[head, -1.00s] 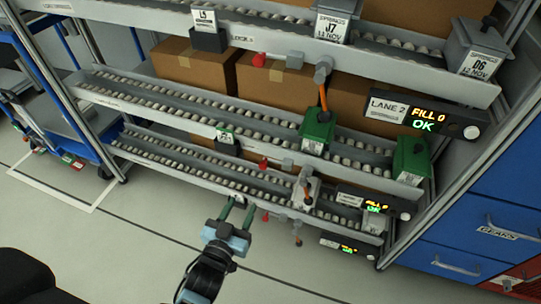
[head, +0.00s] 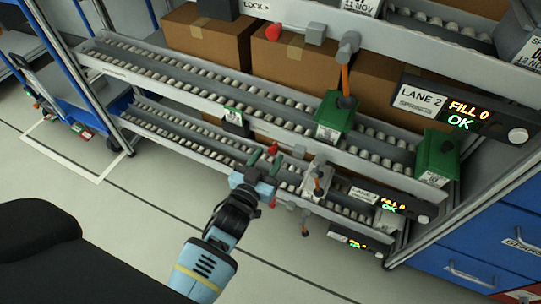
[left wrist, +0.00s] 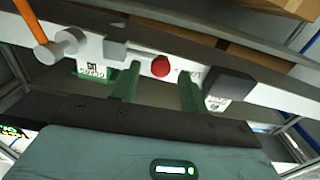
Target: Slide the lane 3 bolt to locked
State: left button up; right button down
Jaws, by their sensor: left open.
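The lane 3 bolt shows as a red knob (head: 274,149) beside a grey block (head: 298,152) on the front rail above the lane 3 display (head: 378,200). The knob also shows in the left wrist view (left wrist: 160,66), with the grey block (left wrist: 115,50) to its left. My left gripper (head: 265,160) is open in front of this rail. In the left wrist view its two green fingers (left wrist: 157,90) appear on either side of the red knob, not closed on it. Contact cannot be told. My right gripper is not in view.
An orange-handled lever (head: 320,178) is right of the bolt. A black box (left wrist: 228,85) is on the rail beside the right finger in the wrist view. A lower rail has another red knob (head: 272,202). Green blocks (head: 334,118) stand on the lane above.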

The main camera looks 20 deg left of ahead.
pick_arm(q)
jog(key=shift+w, duration=0.85)
jog(key=shift+c, duration=0.3)
grip_shut()
